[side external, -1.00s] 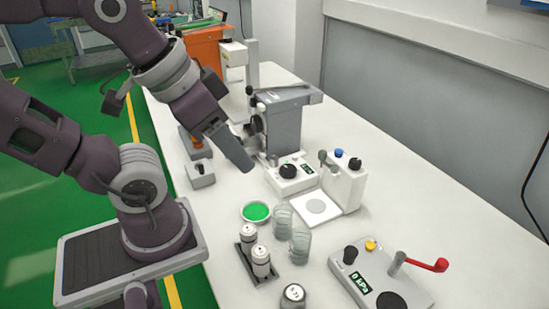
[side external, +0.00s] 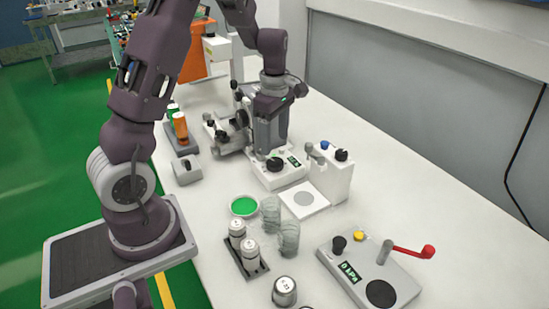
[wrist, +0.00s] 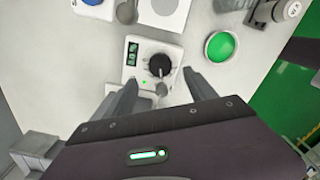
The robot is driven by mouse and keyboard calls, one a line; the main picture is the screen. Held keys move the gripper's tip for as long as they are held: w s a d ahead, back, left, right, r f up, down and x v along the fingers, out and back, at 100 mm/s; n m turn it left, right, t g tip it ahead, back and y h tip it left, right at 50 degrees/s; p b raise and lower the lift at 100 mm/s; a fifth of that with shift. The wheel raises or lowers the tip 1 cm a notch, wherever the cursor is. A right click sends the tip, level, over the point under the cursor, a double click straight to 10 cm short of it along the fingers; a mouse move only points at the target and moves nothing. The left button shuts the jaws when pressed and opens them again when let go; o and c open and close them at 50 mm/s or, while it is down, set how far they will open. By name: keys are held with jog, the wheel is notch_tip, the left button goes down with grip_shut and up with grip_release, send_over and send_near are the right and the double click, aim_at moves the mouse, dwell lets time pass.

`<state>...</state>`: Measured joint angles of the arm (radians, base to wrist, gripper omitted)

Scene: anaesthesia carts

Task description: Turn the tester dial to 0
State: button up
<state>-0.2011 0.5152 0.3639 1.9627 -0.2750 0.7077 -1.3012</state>
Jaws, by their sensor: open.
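A white box (side external: 268,182) with a black dial (side external: 276,164) and a small green-lit display (side external: 294,161) stands mid-table. In the wrist view the dial (wrist: 160,65) has a pale pointer mark, and the display (wrist: 132,53) is too small to read surely. My gripper (wrist: 163,80) is open and empty, pointing down over this box, its two fingers apart on either side of the dial's near edge. I cannot tell whether they touch the dial. In the side view my gripper (side external: 270,148) is partly hidden against the grey machine behind it.
A white unit with blue and black knobs (side external: 331,174) stands right of the box. A grey machine (side external: 238,132) is close behind. Glass jars (side external: 288,238), a green dish (side external: 243,206) and a grey panel reading 0 kPa (side external: 372,276) stand nearer the camera.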

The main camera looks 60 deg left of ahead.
aim_at(275, 161)
notch_tip(275, 161, down, 7)
jog(key=shift+f, duration=0.1)
jog(key=c, duration=1.4)
